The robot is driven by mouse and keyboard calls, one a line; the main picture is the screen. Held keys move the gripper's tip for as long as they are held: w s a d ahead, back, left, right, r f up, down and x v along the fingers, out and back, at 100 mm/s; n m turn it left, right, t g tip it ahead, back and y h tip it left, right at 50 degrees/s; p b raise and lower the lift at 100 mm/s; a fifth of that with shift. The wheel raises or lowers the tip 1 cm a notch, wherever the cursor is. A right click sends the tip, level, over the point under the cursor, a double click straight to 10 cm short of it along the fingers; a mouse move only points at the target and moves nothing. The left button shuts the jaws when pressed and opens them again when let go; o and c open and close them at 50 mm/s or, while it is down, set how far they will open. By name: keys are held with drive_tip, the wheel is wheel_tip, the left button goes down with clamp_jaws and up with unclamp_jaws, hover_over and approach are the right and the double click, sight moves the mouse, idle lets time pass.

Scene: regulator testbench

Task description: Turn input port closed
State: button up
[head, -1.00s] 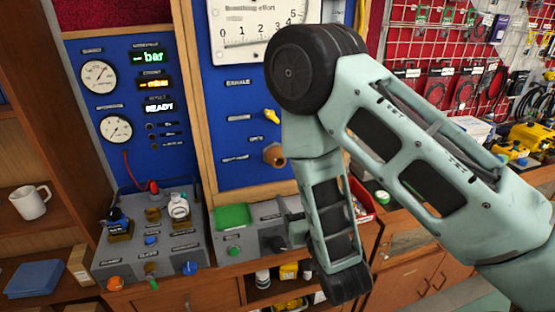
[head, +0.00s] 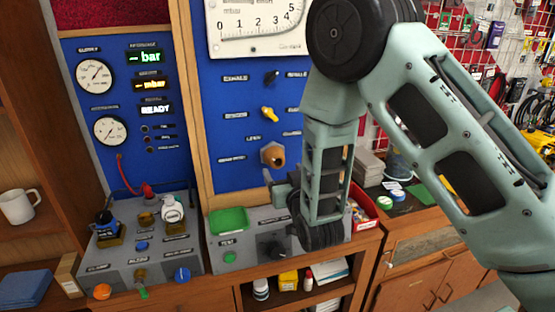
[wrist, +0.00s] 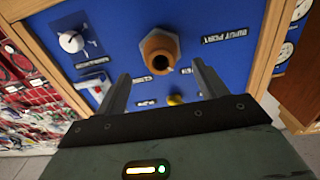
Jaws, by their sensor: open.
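The bronze hex port fitting (head: 272,154) sits low on the blue panel. Small labels beside and above it are hard to read; I take it for the input port. In the wrist view the fitting (wrist: 158,48) has a dark round hole with a notch at its rim. My gripper (wrist: 162,82) is open and empty, its two grey fingers pointing at the panel, one on each side of the fitting's line and apart from it. A yellow lever (head: 268,113) is above the fitting; it also shows between the fingers in the wrist view (wrist: 175,100). My forearm hides the panel's right side.
A black knob (head: 271,76) is above the yellow lever. A grey bench box (head: 240,250) with a green tray (head: 229,220) stands below the panel. A wooden frame (head: 192,100) borders the panel.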

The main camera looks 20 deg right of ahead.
sight(278, 164)
drive_tip(key=w+p, duration=0.2)
drive_tip(key=w, duration=0.4)
drive_tip(key=shift+f, duration=0.1)
drive_tip(key=c, duration=0.9)
